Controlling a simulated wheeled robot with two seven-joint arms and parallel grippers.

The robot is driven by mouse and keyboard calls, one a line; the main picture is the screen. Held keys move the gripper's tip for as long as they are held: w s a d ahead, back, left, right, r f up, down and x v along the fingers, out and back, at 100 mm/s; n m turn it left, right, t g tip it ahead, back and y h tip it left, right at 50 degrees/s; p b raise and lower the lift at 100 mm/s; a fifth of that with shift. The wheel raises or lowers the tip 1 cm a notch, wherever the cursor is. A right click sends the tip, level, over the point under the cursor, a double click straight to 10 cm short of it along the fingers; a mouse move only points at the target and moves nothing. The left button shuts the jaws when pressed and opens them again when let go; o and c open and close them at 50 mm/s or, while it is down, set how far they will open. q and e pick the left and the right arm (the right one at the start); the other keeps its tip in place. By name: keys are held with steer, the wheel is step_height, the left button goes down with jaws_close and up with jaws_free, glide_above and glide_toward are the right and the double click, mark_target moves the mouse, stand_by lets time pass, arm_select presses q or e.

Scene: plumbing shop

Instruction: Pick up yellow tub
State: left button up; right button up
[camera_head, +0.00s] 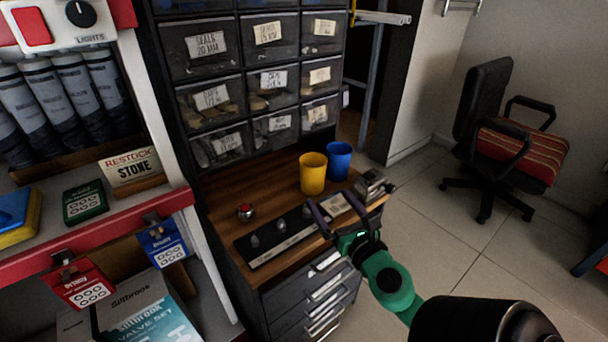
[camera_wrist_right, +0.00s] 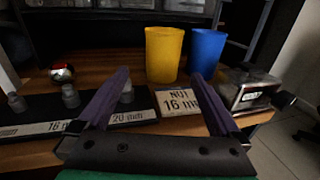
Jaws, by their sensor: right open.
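The yellow tub (camera_head: 313,174) stands upright on the wooden top of the drawer cabinet, touching or very near a blue tub (camera_head: 339,160) on its right. In the right wrist view the yellow tub (camera_wrist_right: 163,54) is straight ahead, beyond the fingertips, with the blue tub (camera_wrist_right: 206,52) beside it. My right gripper (camera_head: 333,213) is open and empty at the front edge of the wooden top, in front of the yellow tub and apart from it. In the right wrist view its two purple fingers (camera_wrist_right: 161,78) are spread wide. My left gripper is not in view.
A black strip with small fittings (camera_head: 279,236) and size labels lies along the front edge. A red-and-silver round thing (camera_head: 245,212) sits at left. A metal box (camera_head: 371,185) stands at right. Labelled bins (camera_head: 276,79) rise behind. An office chair (camera_head: 500,140) stands on the open floor.

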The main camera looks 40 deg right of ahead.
mark_target(319, 179)
steer(key=shift+w+d+r+p, duration=0.2)
steer(key=shift+r+p, duration=0.2)
steer(key=shift+w+d+r+p, duration=0.2)
steer(key=shift+r+p, duration=0.15)
steer(key=shift+p, duration=0.05)
steer(key=shift+p+x, duration=0.4)
steer(key=shift+x, duration=0.65)
steer(key=x, duration=0.2)
steer(key=f+x, duration=0.1)
steer(key=x, duration=0.1)
steer(key=shift+p, duration=0.3)
steer(key=x, duration=0.5)
steer(key=shift+f, duration=0.15)
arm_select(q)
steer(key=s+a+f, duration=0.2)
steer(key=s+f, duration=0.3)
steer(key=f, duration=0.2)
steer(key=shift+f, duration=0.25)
arm_select(e)
steer(key=shift+s, duration=0.1)
steer(key=c, duration=1.2)
